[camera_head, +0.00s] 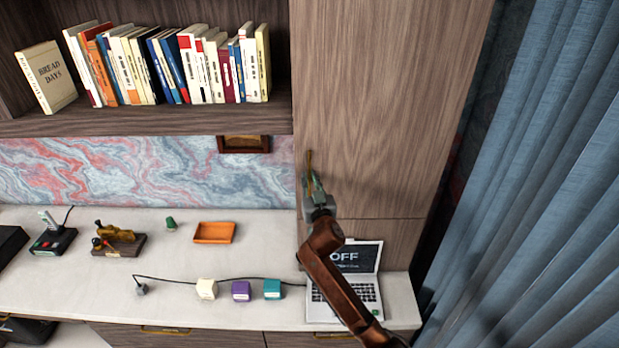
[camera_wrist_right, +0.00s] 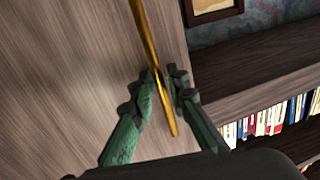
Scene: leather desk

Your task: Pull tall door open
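The tall door (camera_head: 390,90) is a brown wood-grain panel right of the bookshelf. It looks closed, and its lower edge shows as a seam above the laptop. Its slim brass handle (camera_head: 309,162) stands upright near the left edge, partly hidden by my gripper. In the right wrist view the handle (camera_wrist_right: 147,38) runs between the two green fingers. My right gripper (camera_head: 314,183) is at the handle; in the wrist view its fingertips (camera_wrist_right: 160,80) are drawn in on both sides of the bar, shut on it. My left gripper is out of view.
The bookshelf (camera_head: 150,122) with several books is left of the door. Below it, a white desk (camera_head: 80,285) holds a laptop (camera_head: 345,285), an orange tray (camera_head: 214,232) and small coloured cubes. Blue curtains (camera_head: 540,180) hang at the right.

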